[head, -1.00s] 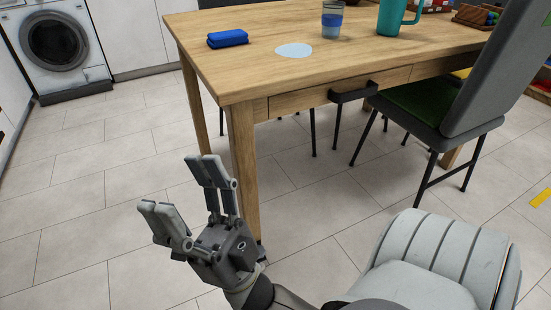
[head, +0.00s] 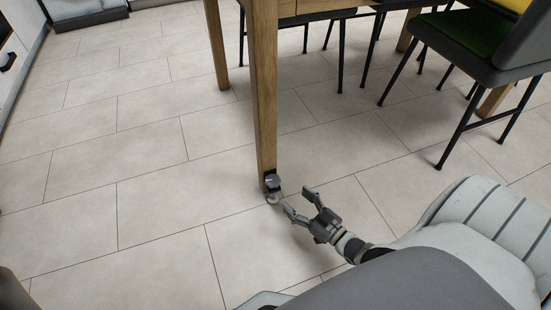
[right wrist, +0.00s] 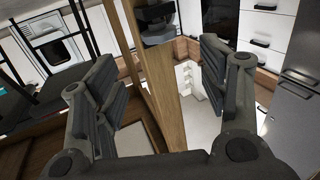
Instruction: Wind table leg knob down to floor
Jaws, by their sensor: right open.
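The wooden table leg (head: 264,95) stands in the middle of the head view. Near its foot is a dark bracket with a greyish knob (head: 272,182), and a small pale round foot shows below it at the floor. My right gripper (head: 297,199) is open and empty, low above the floor just right of the knob, its fingers pointing toward it. In the right wrist view, the leg (right wrist: 158,100) runs between the open fingers (right wrist: 163,75), and the dark knob fitting (right wrist: 156,25) is at the top, beyond the fingertips. My left gripper is out of view.
Chairs with thin dark legs stand under and beside the table; a green-seated chair (head: 461,45) is at the upper right. Another table leg (head: 217,45) stands farther back. The tiled floor (head: 110,200) left of the near leg is clear.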

